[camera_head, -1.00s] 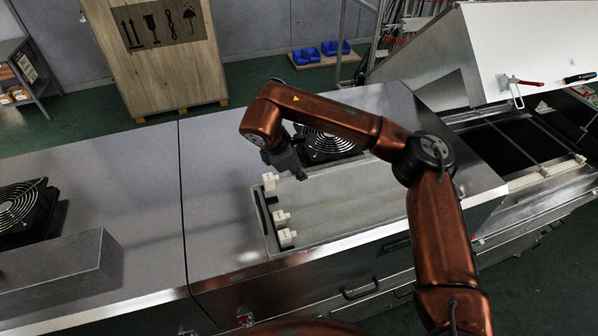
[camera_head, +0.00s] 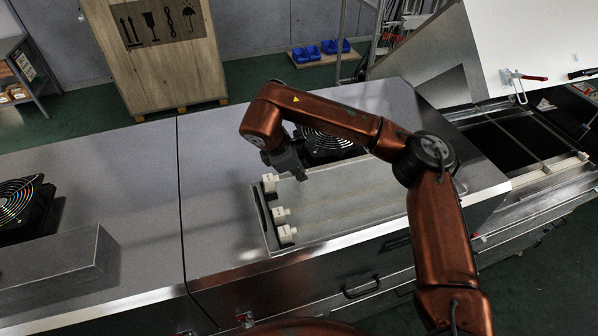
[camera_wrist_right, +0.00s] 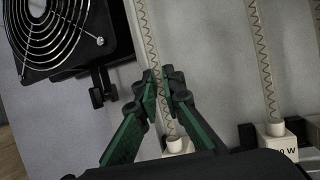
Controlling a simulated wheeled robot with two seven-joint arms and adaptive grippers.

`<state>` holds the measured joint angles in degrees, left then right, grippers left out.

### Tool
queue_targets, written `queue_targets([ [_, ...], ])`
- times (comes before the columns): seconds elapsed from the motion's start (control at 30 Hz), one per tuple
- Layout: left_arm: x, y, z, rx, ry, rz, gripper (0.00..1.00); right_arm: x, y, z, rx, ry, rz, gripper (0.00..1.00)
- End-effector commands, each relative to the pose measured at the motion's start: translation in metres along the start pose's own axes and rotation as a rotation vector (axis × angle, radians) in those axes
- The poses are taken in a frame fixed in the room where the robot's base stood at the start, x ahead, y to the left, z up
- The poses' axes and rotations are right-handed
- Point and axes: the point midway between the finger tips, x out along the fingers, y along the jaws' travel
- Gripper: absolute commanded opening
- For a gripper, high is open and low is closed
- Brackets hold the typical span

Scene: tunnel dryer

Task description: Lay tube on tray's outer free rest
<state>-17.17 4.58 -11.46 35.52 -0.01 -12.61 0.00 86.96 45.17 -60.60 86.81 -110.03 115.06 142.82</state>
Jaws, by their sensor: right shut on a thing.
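My right gripper (camera_head: 302,177) is over the far side of the grey tray (camera_head: 262,229). In the right wrist view its green fingers (camera_wrist_right: 165,88) are shut around a thin tube (camera_wrist_right: 150,40) with a zigzag filament. A white end cap (camera_wrist_right: 178,147) shows on this tube below the fingers, and a white cap (camera_head: 270,182) shows left of the gripper in the head view. Two more tubes lie on the tray, with caps at the near side (camera_head: 280,214) (camera_head: 287,235). I cannot tell whether the held tube touches the tray. My left gripper is not in view.
A black fan (camera_head: 326,142) stands on the machine top behind the tray, close to the gripper; it shows in the wrist view (camera_wrist_right: 60,35). Another fan (camera_head: 22,206) and a grey box (camera_head: 62,265) are at left. An open white lid (camera_head: 530,40) rises at right.

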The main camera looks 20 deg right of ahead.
Motion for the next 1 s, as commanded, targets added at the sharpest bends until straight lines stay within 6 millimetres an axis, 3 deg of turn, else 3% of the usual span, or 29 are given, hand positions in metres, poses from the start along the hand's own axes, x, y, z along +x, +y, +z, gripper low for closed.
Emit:
queue_targets([
  [0.47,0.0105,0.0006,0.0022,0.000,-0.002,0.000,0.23,0.0111,-0.0025,-0.0046,0.000,0.000,0.000,0.00],
  [0.5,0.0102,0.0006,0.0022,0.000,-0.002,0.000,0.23,0.0107,-0.0024,-0.0045,0.000,0.000,0.000,0.09],
  [0.77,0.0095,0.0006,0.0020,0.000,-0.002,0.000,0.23,0.0100,-0.0022,-0.0042,0.000,0.000,0.000,0.27],
  [1.0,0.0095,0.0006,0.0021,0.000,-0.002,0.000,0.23,0.0101,-0.0021,-0.0043,0.001,0.000,0.001,0.28],
])
